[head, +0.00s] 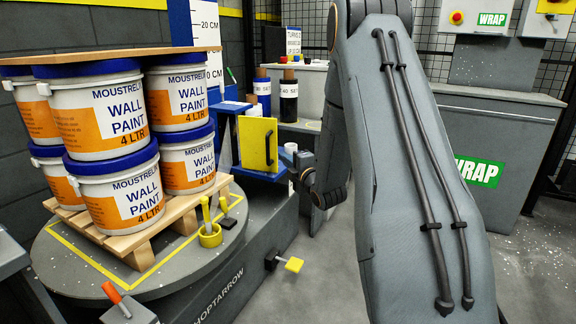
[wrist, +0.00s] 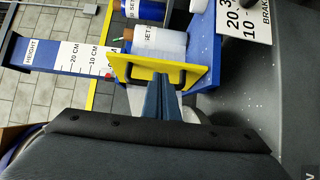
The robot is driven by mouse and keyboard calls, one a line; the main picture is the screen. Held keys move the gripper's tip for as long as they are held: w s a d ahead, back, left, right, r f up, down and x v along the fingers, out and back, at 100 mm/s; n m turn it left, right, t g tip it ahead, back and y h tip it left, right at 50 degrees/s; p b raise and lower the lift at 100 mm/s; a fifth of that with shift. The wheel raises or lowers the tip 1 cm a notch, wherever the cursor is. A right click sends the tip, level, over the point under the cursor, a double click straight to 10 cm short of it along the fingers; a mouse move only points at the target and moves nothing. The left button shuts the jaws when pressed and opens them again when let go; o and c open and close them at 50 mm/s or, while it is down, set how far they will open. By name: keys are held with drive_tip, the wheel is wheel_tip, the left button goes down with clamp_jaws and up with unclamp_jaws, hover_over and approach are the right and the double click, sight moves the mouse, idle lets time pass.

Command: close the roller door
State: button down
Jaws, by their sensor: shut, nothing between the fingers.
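The roller door appears to be the yellow panel (head: 258,144) with a black handle, on the blue carriage (head: 262,173) right of the pallet in the head view. In the wrist view the yellow panel (wrist: 190,73) crosses the upper middle, with a whitish roll (wrist: 160,42) behind it. How far the door stands open I cannot tell. My gripper (wrist: 161,82) is shut and empty, its fingertips at the panel's near side beside the black handle. Whether they touch it I cannot tell. In the head view my gripper's fingers are not clear; my wrist is right of the panel.
A pallet (head: 128,242) of paint pails (head: 108,108) stands on the round turntable (head: 75,262) at left, with a board on top. A yellow-and-black knob (head: 292,265) sticks out below. Wrapped rolls (head: 288,100) stand behind. Grey floor is open at right.

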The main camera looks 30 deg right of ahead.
sight(272, 148)
drive_tip(key=w+b, duration=0.1)
drive_tip(key=w, duration=0.4)
drive_tip(key=shift+w, duration=0.15)
